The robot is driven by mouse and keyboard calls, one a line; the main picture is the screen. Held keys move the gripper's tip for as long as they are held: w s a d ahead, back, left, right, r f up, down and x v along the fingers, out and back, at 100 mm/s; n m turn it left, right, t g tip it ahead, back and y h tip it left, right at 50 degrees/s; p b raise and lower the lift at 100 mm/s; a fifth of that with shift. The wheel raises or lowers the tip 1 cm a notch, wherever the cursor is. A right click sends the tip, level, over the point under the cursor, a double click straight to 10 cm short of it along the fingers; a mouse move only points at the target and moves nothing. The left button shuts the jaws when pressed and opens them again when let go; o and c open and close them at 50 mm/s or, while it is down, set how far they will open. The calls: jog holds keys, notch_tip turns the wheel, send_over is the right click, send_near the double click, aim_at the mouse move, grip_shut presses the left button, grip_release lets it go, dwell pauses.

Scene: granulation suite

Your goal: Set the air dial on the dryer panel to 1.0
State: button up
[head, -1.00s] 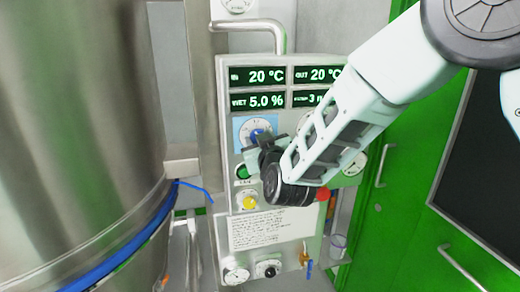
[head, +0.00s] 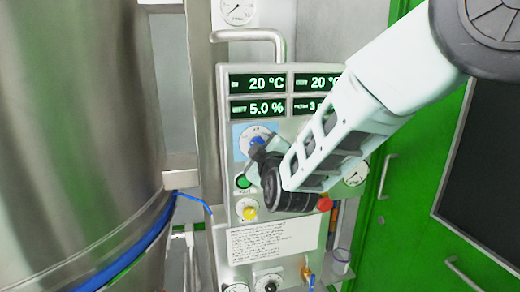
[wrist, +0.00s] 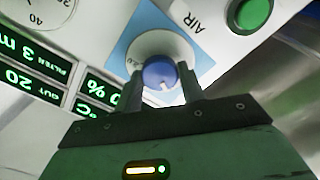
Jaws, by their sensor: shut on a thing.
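The dryer panel (head: 222,180) is a grey upright box with green readouts in the head view. The air dial (wrist: 160,73) has a blue knob with a pale pointer mark on a white round scale; a light blue square lies behind it and the word AIR is beside it. The dial also shows in the head view (head: 257,142), partly covered by my gripper. My gripper (wrist: 161,88) is shut on the blue knob, one finger on each side. The scale's numbers are too small or hidden to read.
A green button (head: 243,181) and a yellow knob (head: 248,210) sit below the dial. A red button (head: 324,204) and a gauge (head: 357,173) are to the right. A large steel vessel (head: 80,130) stands at the left, and green doors (head: 400,215) are at the right.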

dwell(0.4)
jog(key=o, duration=1)
jog(key=shift+c, duration=0.2)
jog(key=shift+s, duration=0.1)
jog(key=b+v, duration=0.5)
jog(key=v, duration=1.2)
jog(key=shift+s+b, duration=0.2)
jog(key=shift+b, duration=0.15)
